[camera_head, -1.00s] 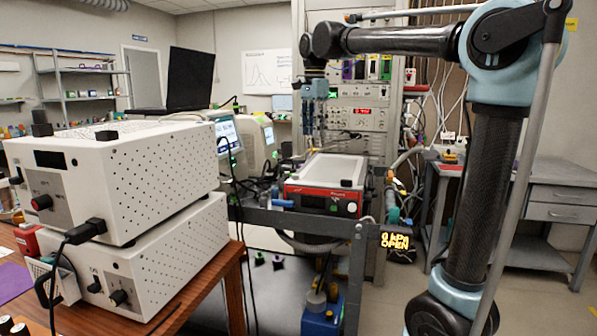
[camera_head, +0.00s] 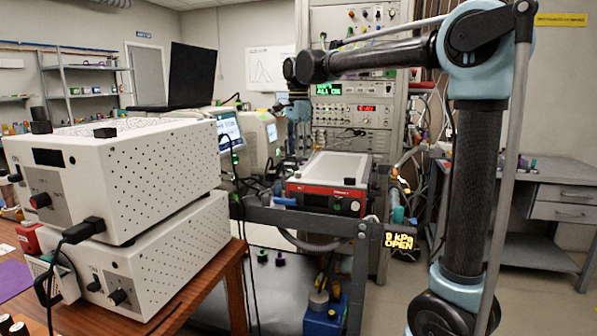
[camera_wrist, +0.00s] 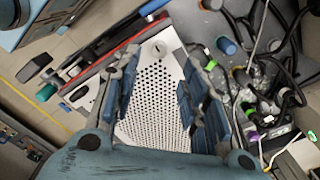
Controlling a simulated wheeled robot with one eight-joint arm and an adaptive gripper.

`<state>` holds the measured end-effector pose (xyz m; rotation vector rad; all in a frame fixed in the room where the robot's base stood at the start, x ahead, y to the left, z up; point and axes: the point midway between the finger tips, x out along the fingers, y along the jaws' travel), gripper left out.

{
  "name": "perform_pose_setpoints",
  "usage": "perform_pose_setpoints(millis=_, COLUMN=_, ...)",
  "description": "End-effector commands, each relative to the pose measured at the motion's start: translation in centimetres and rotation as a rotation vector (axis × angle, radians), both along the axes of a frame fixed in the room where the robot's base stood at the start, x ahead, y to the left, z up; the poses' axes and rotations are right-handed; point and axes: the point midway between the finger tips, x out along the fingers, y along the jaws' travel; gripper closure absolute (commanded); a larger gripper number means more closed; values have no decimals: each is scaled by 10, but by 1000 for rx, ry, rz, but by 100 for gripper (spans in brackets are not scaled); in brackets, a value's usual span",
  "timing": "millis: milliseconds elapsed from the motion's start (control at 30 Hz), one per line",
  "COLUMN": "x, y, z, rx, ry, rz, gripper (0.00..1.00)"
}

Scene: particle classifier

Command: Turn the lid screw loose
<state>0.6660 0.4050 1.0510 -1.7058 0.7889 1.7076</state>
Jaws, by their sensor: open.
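The classifier (camera_head: 325,198) is a red-fronted box with a light grey top lid (camera_head: 334,166), standing on a dark frame in the middle of the head view. In the wrist view the white perforated lid (camera_wrist: 150,108) lies below and between my fingers. A round pale screw head (camera_wrist: 158,49) shows near the lid's far end, just beyond my fingertips. My gripper (camera_wrist: 163,60) is open and empty, with a finger on each side of the lid in the picture. In the head view my gripper (camera_head: 299,118) hangs above and left of the classifier; its fingertips are hard to make out.
White stacked instruments (camera_head: 125,180) fill the left bench. Cables and coloured caps (camera_wrist: 260,95) crowd the right of the lid in the wrist view. An instrument rack (camera_head: 352,110) stands behind.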

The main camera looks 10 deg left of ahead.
Motion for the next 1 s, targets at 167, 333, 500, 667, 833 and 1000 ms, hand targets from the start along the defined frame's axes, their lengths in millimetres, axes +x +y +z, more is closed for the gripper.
perform_pose_setpoints(millis=167, x=0, y=0, z=-32, rx=0, ry=0, rz=0, gripper=60)
perform_pose_setpoints(millis=333, x=0, y=0, z=-57, rx=0, ry=0, rz=0, gripper=60)
perform_pose_setpoints(millis=500, x=0, y=0, z=-72, rx=0, ry=0, rz=0, gripper=60)
perform_pose_setpoints(millis=667, x=0, y=0, z=-77, rx=0, ry=0, rz=0, gripper=60)
perform_pose_setpoints(millis=833, x=0, y=0, z=-77, rx=0, ry=0, rz=0, gripper=60)
perform_pose_setpoints(millis=1000, x=0, y=0, z=-77, rx=0, ry=0, rz=0, gripper=84)
